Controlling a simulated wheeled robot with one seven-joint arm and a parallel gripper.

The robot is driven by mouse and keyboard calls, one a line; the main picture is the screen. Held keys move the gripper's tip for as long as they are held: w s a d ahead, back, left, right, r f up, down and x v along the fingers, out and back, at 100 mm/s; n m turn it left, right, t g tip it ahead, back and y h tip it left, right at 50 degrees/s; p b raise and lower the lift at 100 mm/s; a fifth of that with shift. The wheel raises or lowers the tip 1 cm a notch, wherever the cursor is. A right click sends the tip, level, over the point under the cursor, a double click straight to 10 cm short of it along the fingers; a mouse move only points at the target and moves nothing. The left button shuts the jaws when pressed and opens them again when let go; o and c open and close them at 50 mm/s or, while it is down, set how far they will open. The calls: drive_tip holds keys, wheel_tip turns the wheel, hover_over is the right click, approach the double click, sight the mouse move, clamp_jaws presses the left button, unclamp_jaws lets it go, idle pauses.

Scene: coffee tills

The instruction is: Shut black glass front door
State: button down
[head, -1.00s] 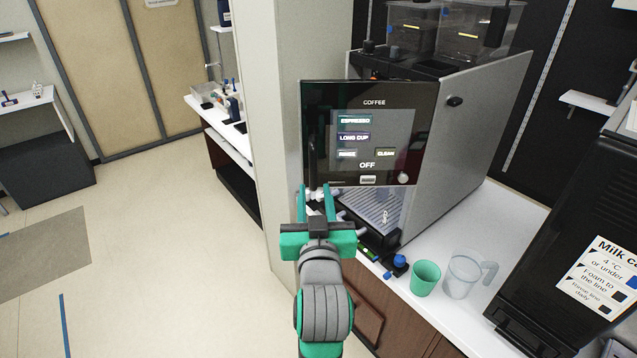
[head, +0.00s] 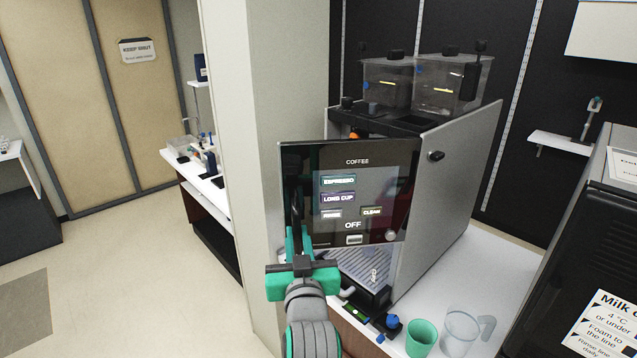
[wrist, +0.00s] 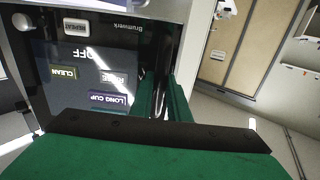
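The black glass front door (head: 300,170) of the coffee machine (head: 455,185) bears a lit touch panel. It stands ajar, swung out from the body, with a gap behind its top edge. A dark upright handle (head: 296,205) is on its left side. My gripper (head: 299,238) is at the handle's lower end, with its green fingers on either side of it. The wrist view shows the fingers (wrist: 165,98) close together, with the dark handle between them and the door (wrist: 105,40) upside down. The exact finger contact is partly hidden.
A green cup (head: 421,338) and a clear jug (head: 460,330) stand on the white counter at front right. A black milk cooler (head: 590,255) is further right. A pale pillar (head: 270,100) rises close behind the door's left side. The floor at left is open.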

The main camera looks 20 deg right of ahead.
drive_tip(key=shift+w+d, duration=0.1)
drive_tip(key=shift+w, duration=0.6)
drive_tip(key=shift+x, duration=2.7)
drive_tip(key=shift+r, duration=0.15)
drive_tip(key=d+x, duration=0.1)
drive_tip(key=x, duration=0.5)
drive_tip(key=shift+w+d, duration=0.2)
drive_tip(key=shift+d, duration=0.15)
